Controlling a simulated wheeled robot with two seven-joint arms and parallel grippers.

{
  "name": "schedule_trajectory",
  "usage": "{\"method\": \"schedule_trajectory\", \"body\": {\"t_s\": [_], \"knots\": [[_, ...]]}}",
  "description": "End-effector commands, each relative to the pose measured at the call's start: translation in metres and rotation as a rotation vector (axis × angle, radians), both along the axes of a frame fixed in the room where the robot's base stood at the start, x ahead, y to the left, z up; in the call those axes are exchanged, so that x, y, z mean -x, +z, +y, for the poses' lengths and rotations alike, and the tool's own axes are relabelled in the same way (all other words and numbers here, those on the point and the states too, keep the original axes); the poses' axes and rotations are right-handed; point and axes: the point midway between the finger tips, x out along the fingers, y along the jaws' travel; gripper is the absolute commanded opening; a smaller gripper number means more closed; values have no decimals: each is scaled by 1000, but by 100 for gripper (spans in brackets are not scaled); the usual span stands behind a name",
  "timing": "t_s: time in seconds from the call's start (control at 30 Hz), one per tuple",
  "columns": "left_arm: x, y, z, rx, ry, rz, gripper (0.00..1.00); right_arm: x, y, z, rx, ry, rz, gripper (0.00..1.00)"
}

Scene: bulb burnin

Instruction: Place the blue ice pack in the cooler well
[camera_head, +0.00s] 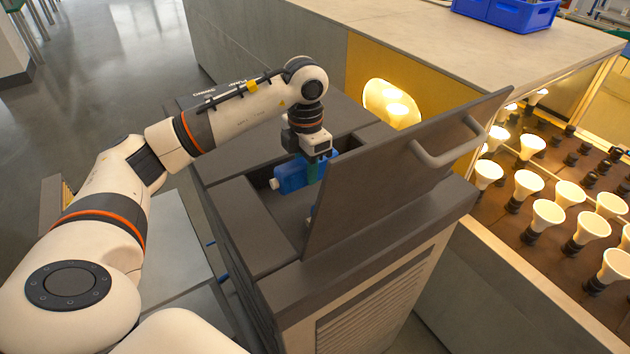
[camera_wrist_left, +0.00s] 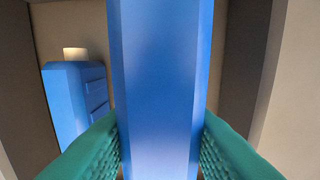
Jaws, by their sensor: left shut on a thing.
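My left gripper (camera_head: 314,172) points down into the open cooler well (camera_head: 262,196), with its teal fingers shut on a blue ice pack (camera_head: 291,178). A white cap shows at the pack's left end in the head view. In the left wrist view the held pack (camera_wrist_left: 160,90) fills the middle, seen edge-on between the teal fingers. A second blue pack with a pale cap (camera_wrist_left: 75,100) lies to its left, apart from it. The well floor is partly hidden by the lid and pack, so I cannot tell whether the held pack touches it. My right gripper is out of view.
The cooler's grey lid (camera_head: 385,190) stands raised at the right of the opening, close beside my gripper. A lit bulb (camera_head: 393,105) glows behind the well. Several bulbs (camera_head: 547,215) stand on a rack to the right. A blue crate (camera_head: 507,12) sits on the back counter.

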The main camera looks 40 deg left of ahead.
Motion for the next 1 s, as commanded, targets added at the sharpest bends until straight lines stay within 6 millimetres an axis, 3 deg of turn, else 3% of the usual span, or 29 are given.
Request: {"method": "schedule_trajectory", "body": {"t_s": [0.4, 0.8, 0.83, 0.93, 1.0], "knots": [[0, -46, 0, 0, 0, -1, 0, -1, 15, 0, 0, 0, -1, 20], [-1, -54, 0, 1, -1, -3, 0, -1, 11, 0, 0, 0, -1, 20], [0, -54, 0, 0, -1, -1, 38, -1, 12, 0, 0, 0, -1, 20], [0, -53, 0, 0, -1, -1, 54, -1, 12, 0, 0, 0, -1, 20], [0, -53, 0, 0, 0, -1, 54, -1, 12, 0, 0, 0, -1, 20]]}}
